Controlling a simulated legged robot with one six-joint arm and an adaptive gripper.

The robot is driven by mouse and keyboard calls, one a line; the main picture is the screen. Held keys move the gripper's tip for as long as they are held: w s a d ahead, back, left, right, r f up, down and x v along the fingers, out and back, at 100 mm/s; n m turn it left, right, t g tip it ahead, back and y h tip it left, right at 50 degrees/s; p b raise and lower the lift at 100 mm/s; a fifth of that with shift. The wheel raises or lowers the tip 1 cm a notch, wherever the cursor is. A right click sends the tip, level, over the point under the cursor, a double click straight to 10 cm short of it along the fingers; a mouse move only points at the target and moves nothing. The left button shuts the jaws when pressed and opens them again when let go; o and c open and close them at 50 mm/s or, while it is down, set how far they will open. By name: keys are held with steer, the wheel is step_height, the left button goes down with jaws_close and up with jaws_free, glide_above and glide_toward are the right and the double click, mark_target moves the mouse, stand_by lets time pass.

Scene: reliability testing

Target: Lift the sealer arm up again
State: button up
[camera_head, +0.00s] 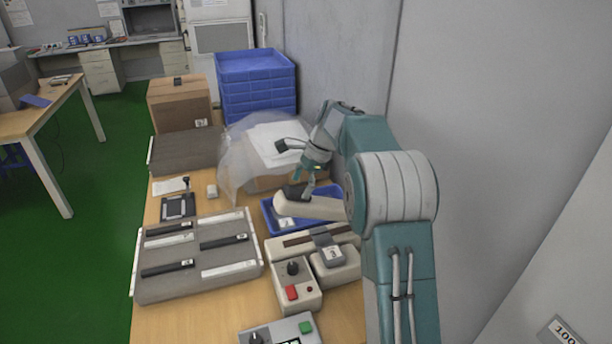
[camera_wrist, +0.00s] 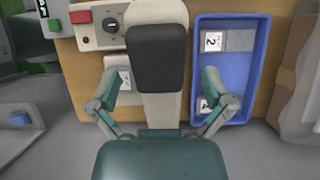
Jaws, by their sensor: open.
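The sealer (camera_head: 290,242) is a beige unit on the wooden bench, partly hidden by my arm. Its beige sealer arm (camera_head: 312,208) has a black handle pad (camera_head: 296,191) at its end, close to the blue tray. In the wrist view the black pad (camera_wrist: 157,58) is near the middle, with the beige arm (camera_wrist: 158,12) running behind it. My gripper (camera_head: 308,176) is open above the handle end. In the wrist view my gripper (camera_wrist: 160,82) has one finger on each side of the sealer arm, apart from it. How far the sealer arm is tilted is unclear.
A blue tray (camera_wrist: 258,75) with labelled cards lies beside the sealer arm. A control box (camera_head: 296,288) with a dial and red button stands in front. Clear plastic film (camera_head: 232,160) and a grey wall (camera_head: 490,150) are close by.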

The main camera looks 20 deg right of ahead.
steer(key=v, duration=1.1)
steer(key=shift+d+r, duration=0.2)
steer(key=shift+d, duration=0.1)
steer(key=s+a+r+n+t+h, duration=0.1)
steer(key=s+a+r+n+h, duration=0.2)
steer(key=s, duration=0.5)
steer(key=s+a+r+n+t, duration=0.1)
steer(key=s+a+r+n, duration=0.2)
steer(key=s+a+n, duration=0.35)
steer(key=s+a+f+n+t+h, duration=0.1)
steer(key=s+f+n, duration=0.3)
steer(key=s, duration=0.6)
steer(key=s+f+n+t+h, duration=0.1)
steer(key=s+f+n, duration=0.3)
steer(key=s, duration=0.6)
step_height(320, 180, down, 3)
steer(key=shift+s+a+r+t, duration=0.2)
steer(key=shift+s+a+t, duration=0.2)
steer(key=shift+t, duration=0.4)
